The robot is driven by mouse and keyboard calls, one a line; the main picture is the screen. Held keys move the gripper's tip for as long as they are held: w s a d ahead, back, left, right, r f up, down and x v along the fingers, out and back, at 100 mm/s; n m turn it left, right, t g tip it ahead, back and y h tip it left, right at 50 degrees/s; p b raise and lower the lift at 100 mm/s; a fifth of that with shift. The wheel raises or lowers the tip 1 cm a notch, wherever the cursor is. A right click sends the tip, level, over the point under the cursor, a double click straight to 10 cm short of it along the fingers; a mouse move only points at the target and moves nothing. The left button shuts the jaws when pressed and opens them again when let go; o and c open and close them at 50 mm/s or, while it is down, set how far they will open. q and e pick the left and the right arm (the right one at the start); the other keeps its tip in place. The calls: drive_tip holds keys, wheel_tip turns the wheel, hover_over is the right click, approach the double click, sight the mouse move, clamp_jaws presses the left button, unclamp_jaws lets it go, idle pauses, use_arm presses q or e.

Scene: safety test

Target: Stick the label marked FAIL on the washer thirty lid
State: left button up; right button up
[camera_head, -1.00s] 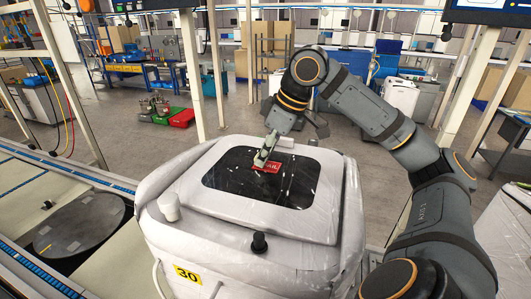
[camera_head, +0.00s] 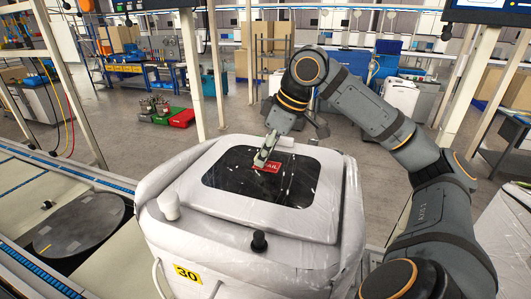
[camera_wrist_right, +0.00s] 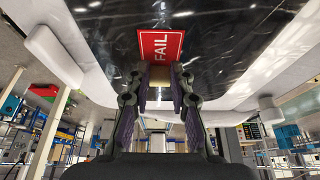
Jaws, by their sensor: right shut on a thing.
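The washer (camera_head: 250,262) is wrapped in white film and bears a yellow tag marked 30 (camera_head: 187,274) on its front. Its lid (camera_head: 325,205) is white with a dark glossy panel (camera_head: 230,190). The red label marked FAIL (camera_head: 268,166) is at the far part of the panel; it also shows in the right wrist view (camera_wrist_right: 160,43). My right gripper (camera_head: 261,159) is shut on the label's edge, with the label at or very close to the panel; I cannot tell if it lies fully flat. The fingers hide part of the label. My left gripper is not in view.
A conveyor with a dark round plate (camera_head: 80,225) runs along the left. Frame posts stand behind and to the right.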

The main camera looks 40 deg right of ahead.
idle(0.3)
drive_tip(key=o, duration=0.9)
drive_tip(key=o, duration=0.5)
drive_tip(key=shift+c, duration=0.2)
